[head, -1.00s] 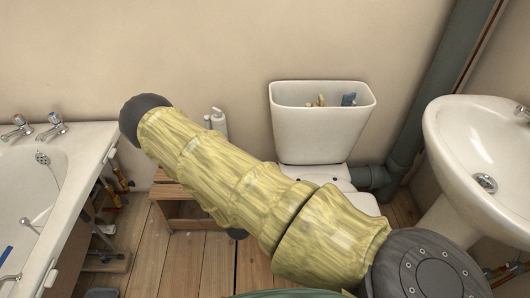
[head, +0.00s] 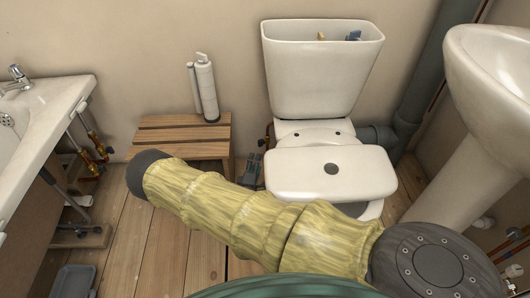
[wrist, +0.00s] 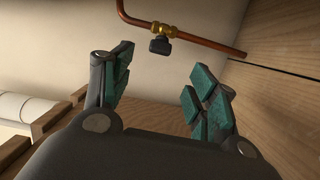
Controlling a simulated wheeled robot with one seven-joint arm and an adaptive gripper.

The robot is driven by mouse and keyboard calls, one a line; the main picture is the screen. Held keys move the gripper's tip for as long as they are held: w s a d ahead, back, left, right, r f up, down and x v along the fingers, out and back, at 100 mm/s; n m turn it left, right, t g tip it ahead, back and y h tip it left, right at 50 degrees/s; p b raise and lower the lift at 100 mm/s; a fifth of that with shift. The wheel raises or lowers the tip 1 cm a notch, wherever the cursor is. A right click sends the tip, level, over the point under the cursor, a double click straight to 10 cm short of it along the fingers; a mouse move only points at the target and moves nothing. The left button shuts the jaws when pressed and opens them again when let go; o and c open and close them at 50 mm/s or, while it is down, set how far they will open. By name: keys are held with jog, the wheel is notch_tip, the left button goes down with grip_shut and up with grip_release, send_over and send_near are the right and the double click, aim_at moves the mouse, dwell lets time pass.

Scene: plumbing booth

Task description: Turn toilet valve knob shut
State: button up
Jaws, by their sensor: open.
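In the wrist view, a small dark valve knob (wrist: 160,46) sits on a brass fitting on a copper pipe, beyond my fingertips and near the top middle. My gripper (wrist: 160,67) is open and empty, with its teal-padded fingers apart. The knob shows above the gap between them, and I see no contact. In the head view, the white toilet (head: 320,75) stands against the back wall. My gripper (head: 251,170) shows only partly there, low at the toilet's left side, behind my arm. The knob is not clear in that view.
A wooden stool (head: 180,135) with a white dispenser (head: 206,88) stands left of the toilet. A white lid (head: 335,178) lies over the bowl. The basin (head: 495,60) is at right, the bathtub (head: 50,110) at left.

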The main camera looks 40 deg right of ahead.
aim_at(260, 145)
jog(key=b+x, duration=0.2)
jog(key=x, duration=0.2)
jog(key=b+x, duration=0.2)
jog(key=x, duration=0.3)
jog(key=shift+w+d+f, duration=0.2)
jog(key=shift+w+f, duration=0.05)
jog(key=shift+x, duration=0.75)
jog(key=shift+r, duration=0.2)
jog(key=shift+c, duration=0.4)
jog(key=shift+b, duration=0.35)
jog(key=c, duration=0.9)
